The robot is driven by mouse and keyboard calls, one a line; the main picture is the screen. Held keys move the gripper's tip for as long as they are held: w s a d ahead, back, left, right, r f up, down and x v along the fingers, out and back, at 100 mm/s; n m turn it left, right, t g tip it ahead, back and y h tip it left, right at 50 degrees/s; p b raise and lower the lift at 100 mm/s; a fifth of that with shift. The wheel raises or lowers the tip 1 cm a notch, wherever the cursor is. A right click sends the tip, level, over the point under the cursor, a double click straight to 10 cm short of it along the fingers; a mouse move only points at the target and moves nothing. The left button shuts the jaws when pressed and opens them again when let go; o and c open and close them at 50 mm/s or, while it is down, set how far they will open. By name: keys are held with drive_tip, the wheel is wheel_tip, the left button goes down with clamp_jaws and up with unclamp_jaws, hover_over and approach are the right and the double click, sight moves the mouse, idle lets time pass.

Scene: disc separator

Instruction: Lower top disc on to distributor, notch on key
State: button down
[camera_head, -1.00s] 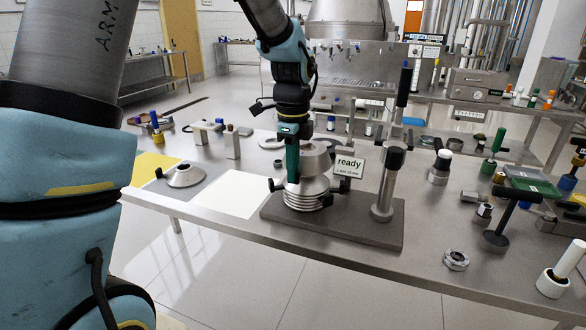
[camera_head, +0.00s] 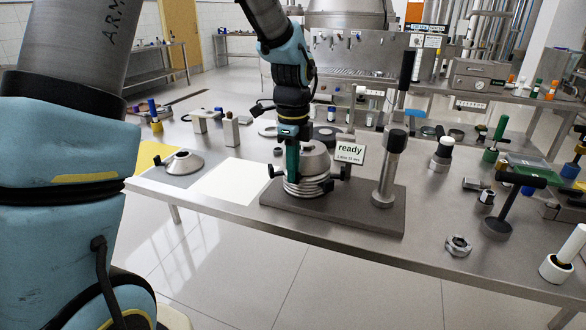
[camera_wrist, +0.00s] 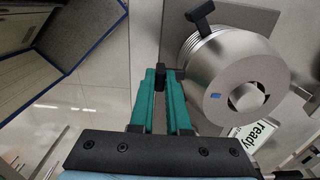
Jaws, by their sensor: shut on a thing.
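The top disc is a silver cone (camera_head: 314,158) above the ribbed stack of discs (camera_head: 306,190) on a dark base plate. In the wrist view the cone (camera_wrist: 226,70) shows a flat top with a blue mark and a central hole with something pale inside. My gripper (camera_head: 291,178), with green fingers, is at the cone's left side. In the wrist view my gripper (camera_wrist: 165,75) is shut on a small black grip beside the cone. Black handles (camera_head: 345,172) stick out around the stack. The distributor's key and the disc's notch cannot be made out. Whether the cone is fully seated I cannot tell.
A thick post with a black top (camera_head: 390,165) stands right of the stack on the base plate (camera_head: 375,222). A "ready" sign (camera_head: 350,153) is just behind. Another cone (camera_head: 184,163) lies to the left. A hex nut (camera_head: 458,245) and tools lie to the right.

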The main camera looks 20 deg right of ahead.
drive_tip(key=shift+f, duration=0.4)
drive_tip(key=c, duration=0.8)
unclamp_jaws()
drive_tip(key=shift+r, duration=0.1)
wheel_tip(320, 180, up, 11)
drive_tip(key=shift+f+b, duration=0.2)
drive_tip(key=shift+b, duration=0.85)
drive_tip(key=shift+a, duration=0.1)
